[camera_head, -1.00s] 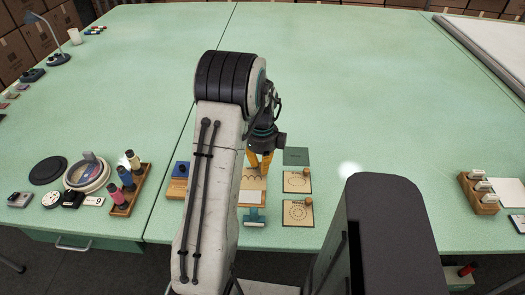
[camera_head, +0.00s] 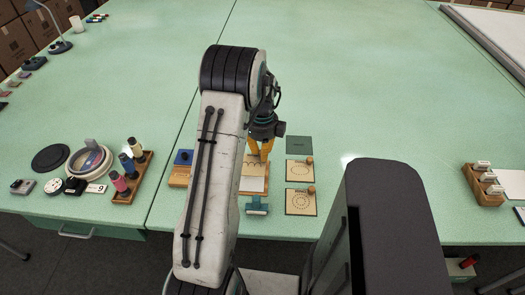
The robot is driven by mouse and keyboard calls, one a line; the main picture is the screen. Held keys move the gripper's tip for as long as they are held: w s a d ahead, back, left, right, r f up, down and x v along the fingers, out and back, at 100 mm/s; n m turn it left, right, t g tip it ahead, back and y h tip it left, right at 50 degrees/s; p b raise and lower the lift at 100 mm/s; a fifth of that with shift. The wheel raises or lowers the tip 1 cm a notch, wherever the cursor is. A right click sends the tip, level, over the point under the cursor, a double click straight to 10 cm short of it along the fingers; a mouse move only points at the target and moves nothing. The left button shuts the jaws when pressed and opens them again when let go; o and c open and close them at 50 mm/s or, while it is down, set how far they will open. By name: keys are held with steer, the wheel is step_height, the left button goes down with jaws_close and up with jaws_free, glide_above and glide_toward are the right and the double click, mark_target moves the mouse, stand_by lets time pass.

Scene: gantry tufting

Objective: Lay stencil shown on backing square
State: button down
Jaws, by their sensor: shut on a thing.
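My gripper (camera_head: 261,148), with yellow fingers, is shut at the upper right part of a pale card (camera_head: 253,184) on a wooden board. A dark curved outline shows on the pale surface just below the fingers. The exact spot of the grip is too small to tell, and my arm hides the board's left side. A dark green square (camera_head: 299,145) lies to the right of my gripper. Below it lie two tan stencils, an upper one (camera_head: 296,176) with an oval outline and a lower one (camera_head: 296,206) with a ring of dots. Each has an orange-brown knob near its upper right corner.
A teal-handled tool (camera_head: 257,206) lies below the board. A stamp rack (camera_head: 484,184) is far right. The table's middle and back are clear.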

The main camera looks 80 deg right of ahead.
mark_target(256, 157)
steer(key=shift+w+f+b, duration=0.15)
steer(key=shift+f+b, duration=1.05)
steer(key=shift+f, duration=0.7)
steer(key=shift+w+f+b, duration=0.6)
steer(key=shift+w+f, duration=0.15)
steer(key=shift+w, duration=0.05)
steer(key=shift+a, duration=0.1)
steer(key=c, duration=1.1)
jaws_free()
steer(key=shift+c, duration=0.2)
steer(key=shift+r, duration=0.1)
step_height(256, 157, up, 12)
steer(key=shift+f, duration=0.1)
